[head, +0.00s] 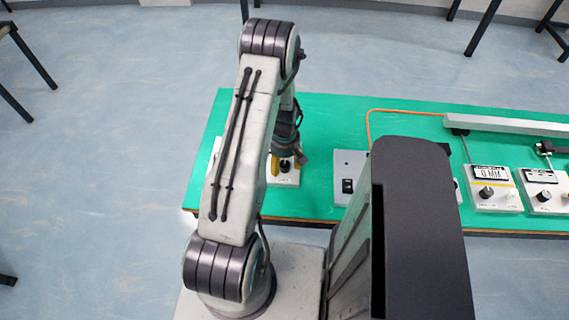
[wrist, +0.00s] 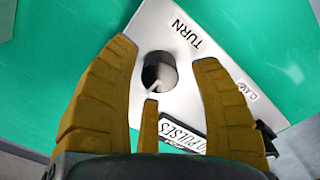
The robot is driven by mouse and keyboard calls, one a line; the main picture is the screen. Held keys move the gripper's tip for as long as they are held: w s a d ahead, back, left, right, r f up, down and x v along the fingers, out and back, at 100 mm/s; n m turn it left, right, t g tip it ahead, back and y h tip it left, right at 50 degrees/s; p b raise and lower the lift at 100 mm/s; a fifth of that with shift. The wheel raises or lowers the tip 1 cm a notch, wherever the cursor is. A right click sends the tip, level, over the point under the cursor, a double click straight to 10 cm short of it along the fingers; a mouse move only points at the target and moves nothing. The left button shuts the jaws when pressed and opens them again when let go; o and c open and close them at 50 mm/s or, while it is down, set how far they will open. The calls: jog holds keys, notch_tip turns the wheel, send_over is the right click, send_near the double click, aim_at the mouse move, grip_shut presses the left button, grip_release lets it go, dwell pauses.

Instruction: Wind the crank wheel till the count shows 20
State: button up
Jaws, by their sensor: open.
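The crank wheel (wrist: 158,72) shows in the wrist view as a dark round knob with a pale mark, on a white plate (wrist: 190,15) labelled TURN. My gripper (wrist: 164,50) is open, its yellow fingers on either side of the wheel. Whether they touch it I cannot tell. A count display (wrist: 186,132) marked PULSES lies below the wheel, partly hidden by a finger, so its number is not readable. In the head view my gripper (head: 287,162) is over the white unit (head: 290,180) at the left of the green table, hiding much of it.
The green table (head: 330,120) has free room behind the unit. A grey box (head: 346,165) with a black switch stands to its right. Farther right are a box reading 0 MM (head: 492,190), another display box (head: 545,192) and a long pale bar (head: 505,125). An orange cable (head: 368,125) crosses the table.

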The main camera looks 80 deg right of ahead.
jog(key=shift+f, duration=0.7)
grip_shut()
dwell(0.3)
